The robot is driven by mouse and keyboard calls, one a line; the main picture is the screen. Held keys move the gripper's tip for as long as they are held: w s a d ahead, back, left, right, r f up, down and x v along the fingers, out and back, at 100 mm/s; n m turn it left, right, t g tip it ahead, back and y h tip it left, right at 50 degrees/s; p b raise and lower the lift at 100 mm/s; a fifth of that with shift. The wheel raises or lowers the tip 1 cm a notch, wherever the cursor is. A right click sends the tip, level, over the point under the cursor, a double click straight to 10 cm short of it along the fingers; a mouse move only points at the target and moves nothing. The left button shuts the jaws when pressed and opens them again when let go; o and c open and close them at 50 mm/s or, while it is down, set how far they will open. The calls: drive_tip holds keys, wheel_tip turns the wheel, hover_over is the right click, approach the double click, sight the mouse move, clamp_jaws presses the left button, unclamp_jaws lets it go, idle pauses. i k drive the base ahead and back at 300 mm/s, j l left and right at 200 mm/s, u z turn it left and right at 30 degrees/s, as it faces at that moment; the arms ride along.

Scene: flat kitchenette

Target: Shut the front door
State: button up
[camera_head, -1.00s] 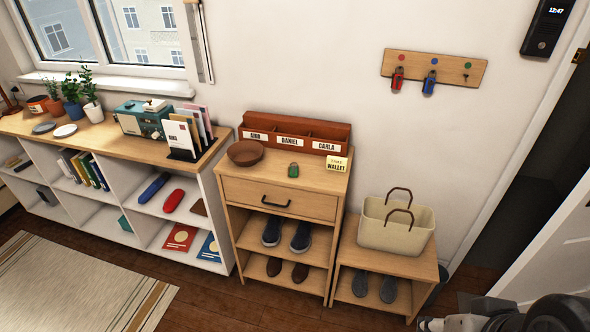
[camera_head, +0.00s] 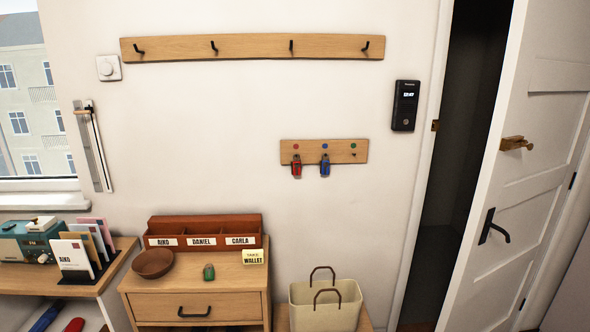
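The front door (camera_head: 541,130) is a white panelled door at the right of the view. It stands open, with a dark gap between it and the white door frame (camera_head: 421,165). A black lever handle (camera_head: 493,228) is on its face, and a brass-coloured latch piece (camera_head: 516,144) sits above the handle. My gripper is out of view.
A drawer cabinet (camera_head: 195,307) stands against the wall, with a cream basket (camera_head: 325,304) to its right near the doorway. A key rack (camera_head: 324,151), a coat-hook rail (camera_head: 252,47) and a black intercom (camera_head: 405,105) are on the wall. The floor is mostly out of view.

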sight(543, 97)
drive_tip(key=z, duration=1.4)
